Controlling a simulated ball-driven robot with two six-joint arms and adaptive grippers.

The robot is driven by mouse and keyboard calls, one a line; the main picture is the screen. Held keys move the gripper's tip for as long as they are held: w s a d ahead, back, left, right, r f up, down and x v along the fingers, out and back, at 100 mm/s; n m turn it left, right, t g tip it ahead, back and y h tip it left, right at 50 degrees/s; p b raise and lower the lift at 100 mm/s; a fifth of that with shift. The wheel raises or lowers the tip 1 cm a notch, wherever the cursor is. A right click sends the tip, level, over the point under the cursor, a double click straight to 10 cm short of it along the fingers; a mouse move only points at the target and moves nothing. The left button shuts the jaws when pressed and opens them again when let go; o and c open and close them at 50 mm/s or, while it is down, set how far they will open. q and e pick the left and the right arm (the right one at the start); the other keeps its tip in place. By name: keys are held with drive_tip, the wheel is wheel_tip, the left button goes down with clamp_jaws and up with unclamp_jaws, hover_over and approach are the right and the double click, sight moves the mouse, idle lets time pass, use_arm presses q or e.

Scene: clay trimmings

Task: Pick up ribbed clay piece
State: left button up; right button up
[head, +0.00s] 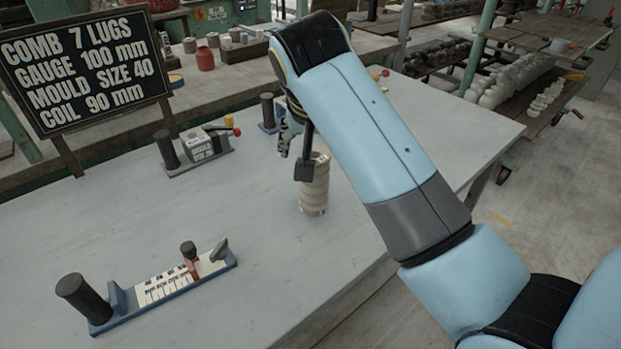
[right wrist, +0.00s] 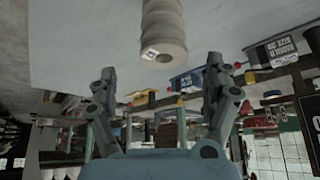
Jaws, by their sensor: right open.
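The ribbed clay piece (head: 315,188) is a pale, stacked-ring cylinder standing upright on the grey table. In the right wrist view the clay piece (right wrist: 163,30) shows upside down at the top, with a small white label on it. My right gripper (head: 295,158) is beside the upper part of the clay piece in the head view, partly hidden by my arm. In the right wrist view its two fingers (right wrist: 163,85) are spread apart with nothing between them, and the clay piece lies beyond the fingertips. My left gripper is not in view.
A blue gauge fixture (head: 165,285) lies at the front left of the table. A grey block fixture (head: 200,148) stands behind it, and another fixture (head: 268,112) is partly hidden by my arm. A black sign (head: 85,70) stands at the back left. The table centre is clear.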

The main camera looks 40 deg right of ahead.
sight(319, 158)
drive_tip(key=x, duration=0.3)
drive_tip(key=shift+s+d, duration=0.1)
drive_tip(key=x, duration=0.6)
drive_tip(key=shift+w+a+f, duration=0.2)
drive_tip(key=shift+w+a, duration=0.05)
drive_tip(key=shift+a, duration=0.1)
drive_tip(key=shift+r, duration=0.1)
clamp_jaws()
